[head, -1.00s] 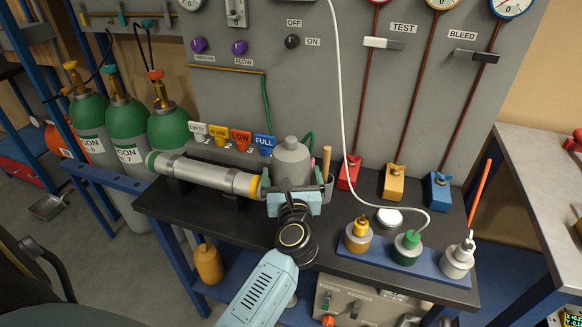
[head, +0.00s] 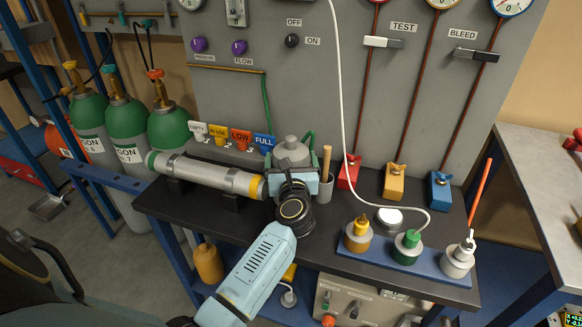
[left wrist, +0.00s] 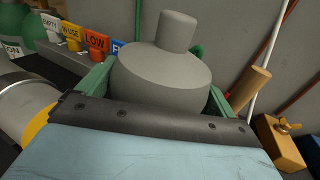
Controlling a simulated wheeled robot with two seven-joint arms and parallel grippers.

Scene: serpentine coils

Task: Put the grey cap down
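The grey cap (head: 291,153) is a rounded grey piece with a short knob on top. It is upright at the back of the dark bench, right of the silver cylinder. My left gripper (head: 293,180) is at the cap, its fingers on both sides of it. In the left wrist view the cap (left wrist: 165,80) fills the space between the green fingers (left wrist: 160,100), which look closed against its sides. The cap's lower part and base are hidden behind the gripper, so I cannot tell whether it touches the bench. My right gripper is not in view.
The silver cylinder (head: 205,174) lies left of the cap, with coloured tags (head: 240,137) behind. A cup with a wooden handle (head: 326,170) stands close on the right. A blue tray (head: 385,254) with several fittings lies at the front right. Some bare bench (head: 335,220) shows between.

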